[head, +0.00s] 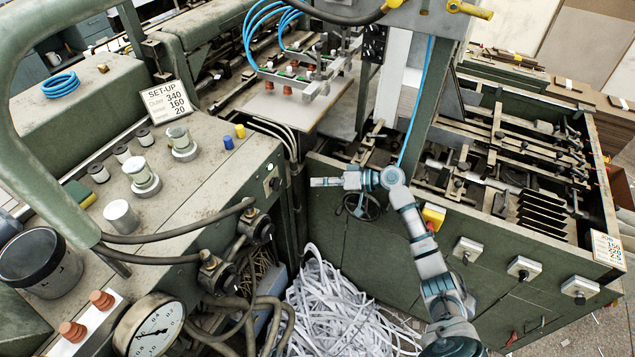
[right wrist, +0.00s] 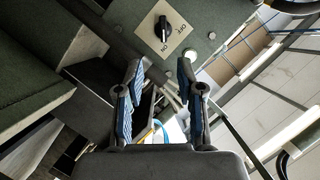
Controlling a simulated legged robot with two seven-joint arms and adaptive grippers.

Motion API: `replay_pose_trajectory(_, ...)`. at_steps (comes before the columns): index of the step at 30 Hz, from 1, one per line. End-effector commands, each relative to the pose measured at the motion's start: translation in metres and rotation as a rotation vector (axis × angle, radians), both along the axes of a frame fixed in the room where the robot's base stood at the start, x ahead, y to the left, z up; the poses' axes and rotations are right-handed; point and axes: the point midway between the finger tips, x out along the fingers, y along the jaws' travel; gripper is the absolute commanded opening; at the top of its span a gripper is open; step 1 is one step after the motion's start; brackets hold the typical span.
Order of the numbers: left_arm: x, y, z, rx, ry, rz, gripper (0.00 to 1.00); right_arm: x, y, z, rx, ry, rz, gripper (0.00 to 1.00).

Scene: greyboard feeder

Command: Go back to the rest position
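My right gripper (head: 322,182) is in mid-air in the middle of the head view, pointing left toward the side of the green console (head: 190,190). In the right wrist view my right gripper (right wrist: 158,85) has its two blue-padded fingers apart, with nothing held between them. Beyond the fingertips is a black rotary knob (right wrist: 163,30) on a pale ON/OFF plate; the fingers are apart from it. On the console's side a small switch plate (head: 271,180) shows left of the gripper. My left gripper is not in view.
A handwheel (head: 362,206) sits just below my right gripper on the green machine's front. A heap of paper strips (head: 335,305) lies below. A pressure gauge (head: 150,328), hoses and a SET-UP card (head: 167,101) are on the left. Switch boxes (head: 467,250) line the right machine front.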

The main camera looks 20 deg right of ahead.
Motion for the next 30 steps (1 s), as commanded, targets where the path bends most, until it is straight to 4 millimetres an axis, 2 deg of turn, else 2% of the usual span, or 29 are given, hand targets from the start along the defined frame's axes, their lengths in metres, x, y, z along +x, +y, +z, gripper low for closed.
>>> replay_pose_trajectory(10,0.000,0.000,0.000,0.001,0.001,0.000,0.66,0.000,0.000,-0.003,0.000,0.003,-0.003,0.38)
replay_pose_trajectory(11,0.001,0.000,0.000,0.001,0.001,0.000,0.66,0.001,-0.001,-0.006,-0.001,0.009,-0.007,0.38)
replay_pose_trajectory(14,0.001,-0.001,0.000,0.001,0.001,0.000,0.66,0.005,-0.004,-0.033,-0.014,0.046,-0.045,0.38)
replay_pose_trajectory(17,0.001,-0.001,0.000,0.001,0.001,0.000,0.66,0.008,-0.010,-0.087,-0.047,0.118,-0.118,0.38)
replay_pose_trajectory(20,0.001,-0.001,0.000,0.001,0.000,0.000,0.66,0.003,-0.018,-0.163,-0.109,0.214,-0.209,0.38)
replay_pose_trajectory(21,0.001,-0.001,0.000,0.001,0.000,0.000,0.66,-0.002,-0.021,-0.195,-0.142,0.252,-0.244,0.38)
replay_pose_trajectory(23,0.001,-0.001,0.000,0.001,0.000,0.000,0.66,-0.014,-0.026,-0.242,-0.193,0.305,-0.291,0.38)
replay_pose_trajectory(24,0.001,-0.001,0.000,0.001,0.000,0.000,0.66,-0.025,-0.028,-0.275,-0.232,0.342,-0.318,0.38)
replay_pose_trajectory(26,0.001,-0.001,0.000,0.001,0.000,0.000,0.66,-0.046,-0.031,-0.321,-0.293,0.395,-0.353,0.38)
replay_pose_trajectory(27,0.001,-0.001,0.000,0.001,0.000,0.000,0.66,-0.062,-0.032,-0.351,-0.335,0.428,-0.372,0.38)
replay_pose_trajectory(29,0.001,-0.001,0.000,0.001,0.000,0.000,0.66,-0.089,-0.034,-0.395,-0.403,0.472,-0.394,0.38)
replay_pose_trajectory(30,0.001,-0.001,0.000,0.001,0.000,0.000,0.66,-0.109,-0.035,-0.422,-0.452,0.499,-0.401,0.38)
